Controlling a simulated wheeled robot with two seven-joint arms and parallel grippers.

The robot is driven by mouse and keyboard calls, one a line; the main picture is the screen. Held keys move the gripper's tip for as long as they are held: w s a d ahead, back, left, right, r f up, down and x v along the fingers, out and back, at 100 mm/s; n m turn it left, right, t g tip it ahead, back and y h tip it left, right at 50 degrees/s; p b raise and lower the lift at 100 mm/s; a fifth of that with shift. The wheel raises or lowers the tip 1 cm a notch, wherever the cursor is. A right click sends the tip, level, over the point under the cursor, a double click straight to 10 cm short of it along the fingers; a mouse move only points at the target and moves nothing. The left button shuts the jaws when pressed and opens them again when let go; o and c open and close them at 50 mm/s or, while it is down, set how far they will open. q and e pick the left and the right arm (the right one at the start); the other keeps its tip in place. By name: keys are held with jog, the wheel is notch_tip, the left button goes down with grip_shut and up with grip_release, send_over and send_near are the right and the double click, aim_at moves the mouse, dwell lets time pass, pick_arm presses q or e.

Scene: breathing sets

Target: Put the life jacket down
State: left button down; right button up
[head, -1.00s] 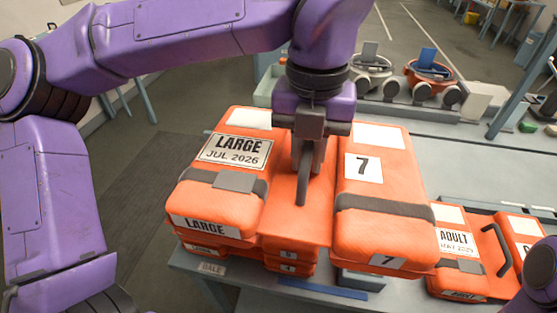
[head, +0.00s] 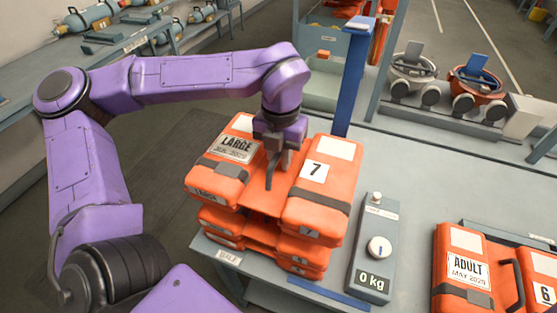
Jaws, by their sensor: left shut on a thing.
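The orange life jacket (head: 317,197), marked LARGE, JUL 2026 and 7, lies level in my left gripper (head: 271,172). The jacket is directly over a stack of similar orange jackets (head: 305,247) at the table's left end. Its underside is close to the stack; I cannot tell whether it touches. My right gripper is not in view.
A grey scale (head: 372,262) reading 0 kg stands right of the stack, beside a blue post (head: 353,70). Another orange jacket (head: 462,262), marked ADULT and 6, lies at the right. The grey tabletop (head: 415,180) between is clear.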

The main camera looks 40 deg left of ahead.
aim_at(276, 171)
pick_arm(q)
jog(key=f, duration=0.1)
jog(key=s+f, duration=0.1)
jog(key=f, duration=0.1)
jog(key=shift+s+a, duration=0.3)
jog(key=shift+w+f, duration=0.2)
jog(key=shift+w, duration=0.25)
jog(key=shift+s+d+f, duration=0.1)
jog(key=shift+s+f, duration=0.1)
jog(key=shift+f, duration=0.3)
jog(key=c, duration=1)
grip_release()
jog(key=shift+w, duration=0.1)
jog(key=shift+c, duration=0.2)
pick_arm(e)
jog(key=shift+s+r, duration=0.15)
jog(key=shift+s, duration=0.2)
pick_arm(q)
jog(key=shift+r, duration=0.3)
notch_tip(276, 171, up, 13)
jog(key=shift+f+b, duration=0.15)
jog(key=shift+b, duration=0.6)
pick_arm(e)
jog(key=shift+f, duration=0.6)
